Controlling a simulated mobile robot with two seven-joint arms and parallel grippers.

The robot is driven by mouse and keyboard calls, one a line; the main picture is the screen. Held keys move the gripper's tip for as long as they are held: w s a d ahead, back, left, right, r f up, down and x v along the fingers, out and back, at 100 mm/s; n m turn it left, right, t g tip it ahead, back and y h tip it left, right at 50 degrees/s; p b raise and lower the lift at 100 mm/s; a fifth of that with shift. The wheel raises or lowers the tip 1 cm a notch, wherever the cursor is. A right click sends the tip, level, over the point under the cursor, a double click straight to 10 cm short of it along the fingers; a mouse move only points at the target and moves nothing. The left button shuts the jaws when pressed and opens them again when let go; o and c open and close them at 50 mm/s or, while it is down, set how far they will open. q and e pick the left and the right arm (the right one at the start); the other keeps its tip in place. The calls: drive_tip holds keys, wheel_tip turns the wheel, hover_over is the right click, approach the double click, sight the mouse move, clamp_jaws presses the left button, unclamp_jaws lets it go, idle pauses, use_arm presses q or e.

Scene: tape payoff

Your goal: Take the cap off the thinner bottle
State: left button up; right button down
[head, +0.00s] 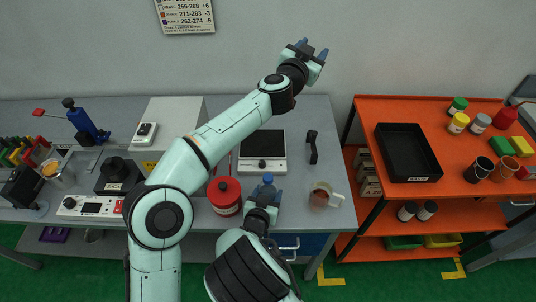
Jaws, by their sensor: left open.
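I cannot tell which container is the thinner bottle; no readable label shows. A clear jar with an orange top (52,170) stands at the far left. My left gripper (312,50) is raised high near the wall, open and empty, far from both. My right gripper (266,183) is low over the bench, just right of the red can. Its blue fingers look close together, and I cannot tell whether they hold anything.
The orange cart (453,185) holds a black tray (407,152), several capped jars (458,123) and cups.

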use_arm(q)
drive_tip(key=w+a+f+n+y, duration=0.1)
drive_tip(key=a+f+n+y, duration=0.3)
drive_tip(key=a+y, duration=0.1)
drive_tip(key=g+y, duration=0.3)
drive_tip(key=g, duration=1.2)
hover_over(268, 177)
drive_tip(key=f, duration=1.4)
drive_tip(key=shift+w+f, duration=0.3)
drive_tip(key=shift+s+f+m+g, duration=0.2)
drive_tip(key=shift+m+g, duration=0.1)
wheel_tip(268, 177, down, 8)
drive_tip(key=shift+r, duration=0.25)
drive_tip(key=shift+c, duration=0.4)
